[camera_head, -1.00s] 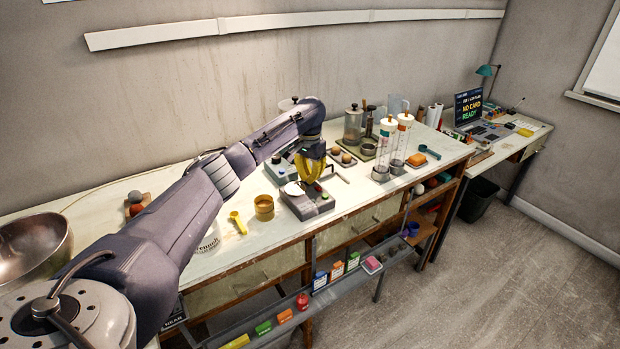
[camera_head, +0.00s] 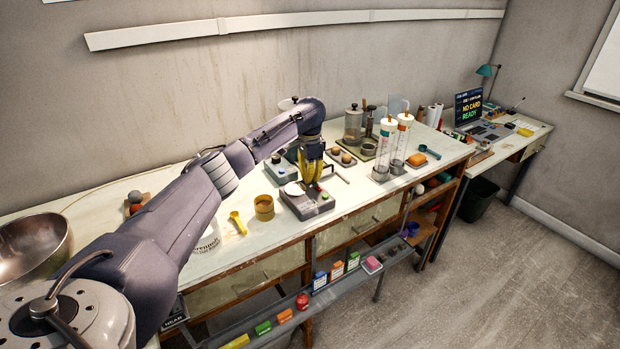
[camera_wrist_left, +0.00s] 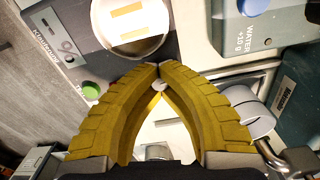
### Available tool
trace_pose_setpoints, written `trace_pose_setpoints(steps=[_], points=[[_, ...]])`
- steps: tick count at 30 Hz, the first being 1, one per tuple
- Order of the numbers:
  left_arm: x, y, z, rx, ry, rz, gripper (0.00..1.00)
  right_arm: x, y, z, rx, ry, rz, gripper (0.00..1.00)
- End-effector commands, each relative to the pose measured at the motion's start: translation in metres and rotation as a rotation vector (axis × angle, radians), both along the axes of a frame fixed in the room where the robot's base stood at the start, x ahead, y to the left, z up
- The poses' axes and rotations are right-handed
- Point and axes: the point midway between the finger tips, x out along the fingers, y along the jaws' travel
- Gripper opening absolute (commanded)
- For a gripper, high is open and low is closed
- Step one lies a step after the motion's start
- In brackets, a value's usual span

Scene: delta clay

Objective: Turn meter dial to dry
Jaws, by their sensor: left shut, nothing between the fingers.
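My left gripper (camera_head: 311,190) points down over a grey bench device (camera_head: 322,208) with a pale round plate. In the left wrist view its yellow fingers (camera_wrist_left: 160,70) meet at the tips, shut and empty. A small pale round knob (camera_wrist_left: 158,85) shows just below the tips; I cannot tell whether they touch it or whether it is the meter dial. The grey device (camera_wrist_left: 85,62) also shows there with its plate (camera_wrist_left: 133,22) and a green button (camera_wrist_left: 91,91). No dry mark is readable. My right gripper is not in view.
A blue-grey box labelled WATER (camera_wrist_left: 262,22) stands beside the grey device. A yellow cup (camera_head: 264,208) and yellow scoop (camera_head: 238,222) lie to the left. Clear cylinders (camera_head: 385,152) stand to the right. Below the bench front is a rail shelf (camera_head: 270,327) with small boxes.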

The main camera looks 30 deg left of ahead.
Motion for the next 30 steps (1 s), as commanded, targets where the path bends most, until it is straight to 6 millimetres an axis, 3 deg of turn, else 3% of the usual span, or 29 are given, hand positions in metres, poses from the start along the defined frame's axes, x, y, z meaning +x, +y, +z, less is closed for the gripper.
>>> trace_pose_setpoints(steps=[14,21,30], points=[[0.0002,0.0005,0.0007,0.000,-0.001,-0.010,0.00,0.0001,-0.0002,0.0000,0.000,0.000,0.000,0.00],[0.0001,0.0003,0.0004,0.000,0.000,-0.010,0.27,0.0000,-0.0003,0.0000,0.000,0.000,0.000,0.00],[0.0003,0.0001,0.0020,-0.001,-0.001,-0.011,0.28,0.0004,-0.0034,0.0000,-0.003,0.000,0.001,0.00]])
